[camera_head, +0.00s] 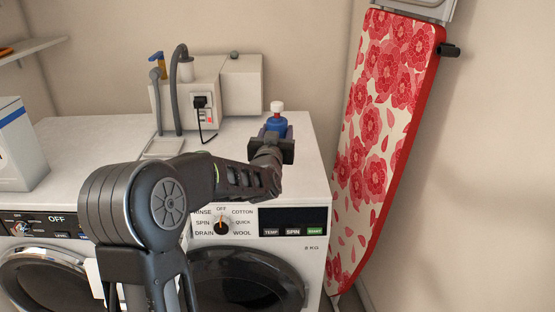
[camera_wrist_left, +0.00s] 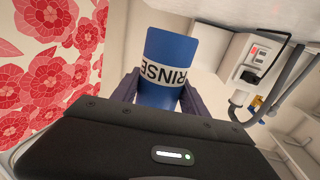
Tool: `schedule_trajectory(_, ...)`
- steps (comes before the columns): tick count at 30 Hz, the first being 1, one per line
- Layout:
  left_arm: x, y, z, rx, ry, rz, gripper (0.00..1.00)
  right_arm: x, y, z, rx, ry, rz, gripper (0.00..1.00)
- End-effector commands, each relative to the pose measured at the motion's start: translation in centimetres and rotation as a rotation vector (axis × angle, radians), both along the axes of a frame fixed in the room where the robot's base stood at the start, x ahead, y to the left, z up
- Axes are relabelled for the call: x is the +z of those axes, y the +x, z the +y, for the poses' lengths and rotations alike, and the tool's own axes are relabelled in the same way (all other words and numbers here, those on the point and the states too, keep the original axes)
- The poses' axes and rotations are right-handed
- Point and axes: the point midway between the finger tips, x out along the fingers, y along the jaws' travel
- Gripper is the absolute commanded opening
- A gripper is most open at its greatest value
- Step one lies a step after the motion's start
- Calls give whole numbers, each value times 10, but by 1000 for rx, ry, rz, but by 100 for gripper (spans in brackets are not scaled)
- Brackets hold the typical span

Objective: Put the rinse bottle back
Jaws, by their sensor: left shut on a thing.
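The rinse bottle is blue with a white cap (camera_head: 277,107) and shows just beyond my left gripper (camera_head: 270,147), over the right washing machine's top. In the left wrist view the blue rinse bottle (camera_wrist_left: 170,52) with its white "RINSE" label sits between the two dark fingers of my left gripper (camera_wrist_left: 158,92). The gripper is shut on it. In the head view the gripper hides the bottle's lower part, so I cannot tell whether it touches the machine top. My right gripper is not in view.
A white manifold box (camera_head: 212,88) with hoses and a plug stands behind, left of the bottle. A white box (camera_head: 18,150) stands at the far left. A floral ironing board (camera_head: 372,135) leans at the right. The right machine's top (camera_head: 308,165) is clear beside the bottle.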

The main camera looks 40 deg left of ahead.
Motion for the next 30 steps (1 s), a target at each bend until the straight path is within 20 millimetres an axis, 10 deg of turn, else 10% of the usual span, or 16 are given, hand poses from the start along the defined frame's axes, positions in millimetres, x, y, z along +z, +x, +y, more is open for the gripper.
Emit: schedule_trajectory(30,-65,0,0,-1,0,-2,5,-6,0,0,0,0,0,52)
